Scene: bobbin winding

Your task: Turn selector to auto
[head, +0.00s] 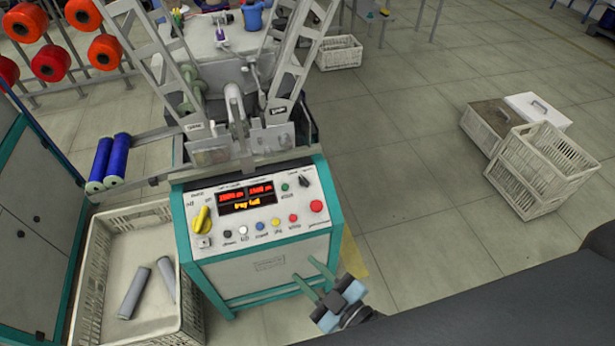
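The winding machine's control panel (258,208) faces me, with a teal frame and a lit display that reads "tray full" (245,205). A large yellow rotary knob (201,219) stands at the panel's left, near small "off" and "on" labels. A small black selector (304,181) is at its upper right; its labels and exact setting are too small to read. My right gripper (306,269) is in front of the machine's lower right front, below the panel. Its two green fingers are apart and empty, clear of both knobs. My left gripper is not in view.
Several coloured push buttons (261,226) line the panel, with a larger red button (316,206) at right. A crate (92,290) with grey tubes stands left of the machine. Blue bobbins (100,165) project at left. White crates (540,170) stand on otherwise open floor at right.

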